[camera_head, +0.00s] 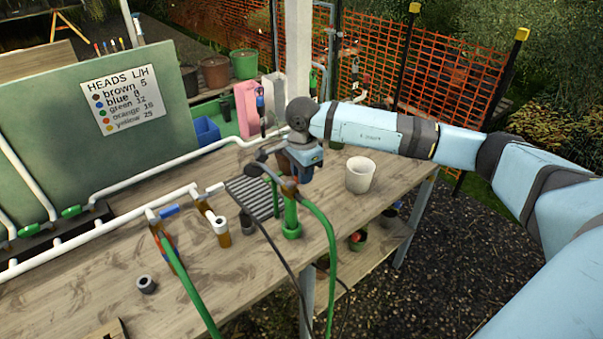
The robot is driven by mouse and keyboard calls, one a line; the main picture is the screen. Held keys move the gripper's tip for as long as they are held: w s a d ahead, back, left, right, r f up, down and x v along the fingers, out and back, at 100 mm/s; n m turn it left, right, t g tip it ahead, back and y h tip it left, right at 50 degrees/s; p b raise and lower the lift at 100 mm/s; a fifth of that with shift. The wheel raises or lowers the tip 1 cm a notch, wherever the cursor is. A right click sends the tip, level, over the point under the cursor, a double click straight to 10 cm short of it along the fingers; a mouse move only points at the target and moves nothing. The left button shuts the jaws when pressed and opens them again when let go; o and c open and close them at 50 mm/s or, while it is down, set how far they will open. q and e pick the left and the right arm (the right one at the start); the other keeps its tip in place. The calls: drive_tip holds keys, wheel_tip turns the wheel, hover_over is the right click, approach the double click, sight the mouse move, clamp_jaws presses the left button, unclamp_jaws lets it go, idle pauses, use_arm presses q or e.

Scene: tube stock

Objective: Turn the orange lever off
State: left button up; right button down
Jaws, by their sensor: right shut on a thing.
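My right gripper (284,176) reaches in from the right and points down at the top of a green upright post (291,217) on the wooden bench. It is shut on a small part at the top of this post. That part is mostly hidden by the gripper, so I cannot make out its colour or angle; no orange lever shows clearly there. A green hose (324,232) bends down from the post's top. Farther left, a pipe fitting with a small blue part (168,210) has another green hose (192,287). My left gripper is not in view.
A white pot (360,175) stands right of the post. A grey slatted tray (252,197) lies left of it. White pipes (150,179) run along the bench (347,214). A green board (80,115) with a sign stands behind, and orange mesh fencing (385,65) beyond.

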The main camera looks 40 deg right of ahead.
sight(300, 196)
drive_tip(key=s+a+m+b, duration=0.1)
drive_tip(key=m+b, duration=0.1)
drive_tip(key=m, duration=0.3)
drive_tip(key=s+a+m+b, duration=0.1)
drive_tip(key=m+b, duration=0.1)
drive_tip(key=m, duration=0.3)
drive_tip(key=s+a+m+b, duration=0.1)
drive_tip(key=m+b, duration=0.1)
drive_tip(key=m, duration=0.3)
drive_tip(key=shift+s+m, duration=0.25)
drive_tip(key=shift+m, duration=0.35)
drive_tip(key=shift+a, duration=0.1)
drive_tip(key=c, duration=1)
unclamp_jaws()
drive_tip(key=shift+c, duration=0.2)
wheel_tip(300, 196, up, 14)
drive_tip(key=shift+b, duration=0.4)
